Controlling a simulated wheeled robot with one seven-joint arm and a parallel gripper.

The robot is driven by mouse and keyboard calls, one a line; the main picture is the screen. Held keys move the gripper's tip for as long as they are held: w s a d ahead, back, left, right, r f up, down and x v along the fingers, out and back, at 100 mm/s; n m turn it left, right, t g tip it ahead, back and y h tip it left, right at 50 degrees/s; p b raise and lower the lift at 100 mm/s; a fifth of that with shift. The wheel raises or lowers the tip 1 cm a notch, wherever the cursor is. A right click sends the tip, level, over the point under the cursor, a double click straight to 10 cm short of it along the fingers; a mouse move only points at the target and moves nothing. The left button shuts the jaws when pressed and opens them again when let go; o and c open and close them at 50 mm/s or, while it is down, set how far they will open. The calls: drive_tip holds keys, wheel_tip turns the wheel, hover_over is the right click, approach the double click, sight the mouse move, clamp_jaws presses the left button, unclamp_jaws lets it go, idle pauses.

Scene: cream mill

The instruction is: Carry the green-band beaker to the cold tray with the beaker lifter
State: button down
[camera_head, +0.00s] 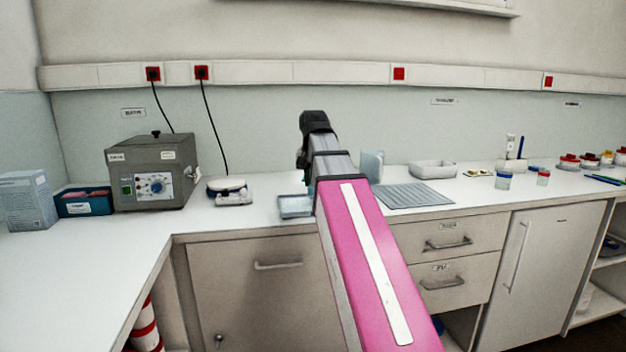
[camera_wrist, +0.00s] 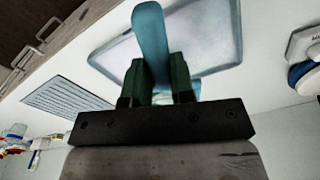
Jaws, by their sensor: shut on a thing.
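My gripper (camera_wrist: 166,85) shows in the wrist view, its dark green fingers shut on the teal handle of the beaker lifter (camera_wrist: 150,40). The handle rises towards the camera, and a paler teal part of it shows below the fingers. A shallow rimmed pale blue-grey tray (camera_wrist: 222,30), which looks like the cold tray, lies beneath them. In the head view this tray (camera_head: 295,206) is partly hidden by my pink arm, and my gripper is hidden too. I cannot make out the green-band beaker in either view; whether the lifter carries it is hidden.
A ribbed grey mat (camera_head: 412,195) lies right of my arm, with a white tub (camera_head: 433,169) behind it. A balance (camera_head: 230,191) and a grey bath unit (camera_head: 153,172) stand left.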

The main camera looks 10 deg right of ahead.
drive_tip(key=shift+s+f, duration=0.25)
drive_tip(key=shift+f, duration=1.8)
idle(1.2)
drive_tip(key=s+a, duration=0.2)
drive_tip(key=s, duration=0.4)
idle(4.2)
